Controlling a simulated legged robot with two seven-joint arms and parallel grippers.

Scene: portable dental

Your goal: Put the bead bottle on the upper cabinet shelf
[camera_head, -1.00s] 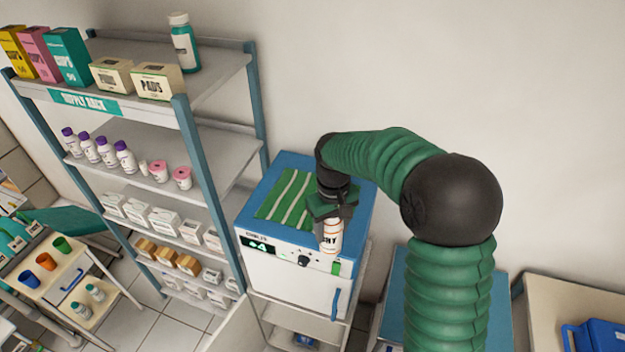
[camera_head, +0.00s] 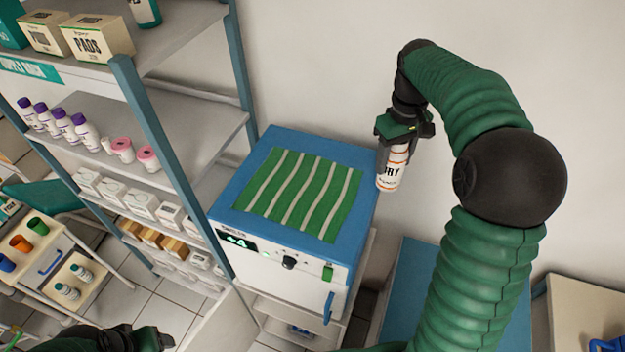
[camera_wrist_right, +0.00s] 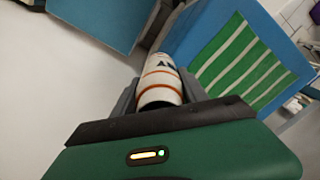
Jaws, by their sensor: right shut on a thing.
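A white bottle with orange bands (camera_head: 392,170), its label ending in "RY", is likely the bead bottle. My right gripper (camera_head: 404,138) is shut on its upper part, and the bottle hangs slightly tilted beside the right edge of the blue-topped unit. In the right wrist view the bottle (camera_wrist_right: 160,85) sits between the two fingers. Part of my left gripper (camera_head: 135,340) shows at the bottom left; its jaws are not clear. No shelf in view is clearly marked as the cabinet's.
The blue-topped unit (camera_head: 262,150) carries a green striped mat (camera_head: 300,195). At left, a rack (camera_head: 205,120) holds boxes, purple-capped bottles and pink-topped containers. A small cart (camera_head: 75,270) stands lower left. A blue surface (camera_head: 405,285) lies below my right arm. Bare wall is behind the bottle.

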